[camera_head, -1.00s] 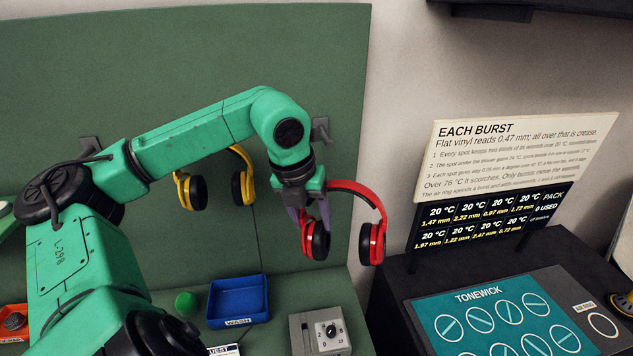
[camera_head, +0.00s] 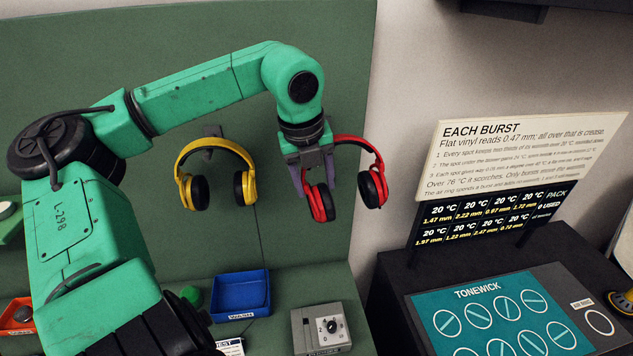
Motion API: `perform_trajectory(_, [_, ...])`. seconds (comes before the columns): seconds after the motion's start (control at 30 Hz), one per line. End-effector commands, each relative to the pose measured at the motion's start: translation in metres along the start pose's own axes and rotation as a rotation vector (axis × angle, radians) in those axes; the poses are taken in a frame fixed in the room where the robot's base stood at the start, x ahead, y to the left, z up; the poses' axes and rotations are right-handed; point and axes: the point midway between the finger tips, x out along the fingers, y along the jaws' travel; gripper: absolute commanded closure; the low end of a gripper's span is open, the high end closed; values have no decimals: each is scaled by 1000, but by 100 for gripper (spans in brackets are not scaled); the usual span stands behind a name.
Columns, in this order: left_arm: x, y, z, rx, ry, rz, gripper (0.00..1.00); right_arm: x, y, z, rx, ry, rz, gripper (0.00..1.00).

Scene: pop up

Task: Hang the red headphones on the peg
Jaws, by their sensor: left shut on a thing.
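The red headphones (camera_head: 321,203) hang upright in front of the green panel near its right edge, band up and both ear cups down. My left gripper (camera_head: 314,186) points down and is shut on them at the left cup side. The left part of the band is hidden behind the gripper. The peg by the red headphones is hidden behind my left wrist, so I cannot tell whether the band touches it. My right gripper is not in view.
Yellow headphones (camera_head: 248,187) hang on another grey peg (camera_head: 208,134) to the left. Below are a blue tray (camera_head: 240,310), a green round object (camera_head: 191,296) and a grey dial box (camera_head: 318,330). A sign (camera_head: 520,150) and a dark console stand at right.

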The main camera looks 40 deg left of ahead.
Motion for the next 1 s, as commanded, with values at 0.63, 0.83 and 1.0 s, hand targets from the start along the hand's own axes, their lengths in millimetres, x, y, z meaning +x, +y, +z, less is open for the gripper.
perform_trajectory(0.63, [10,-1,48,-3,0,0,100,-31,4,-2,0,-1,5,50])
perform_trajectory(0.83, [22,0,58,0,-1,1,100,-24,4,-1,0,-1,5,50])
perform_trajectory(1.0, [26,0,61,0,-2,0,100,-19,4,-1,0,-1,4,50])
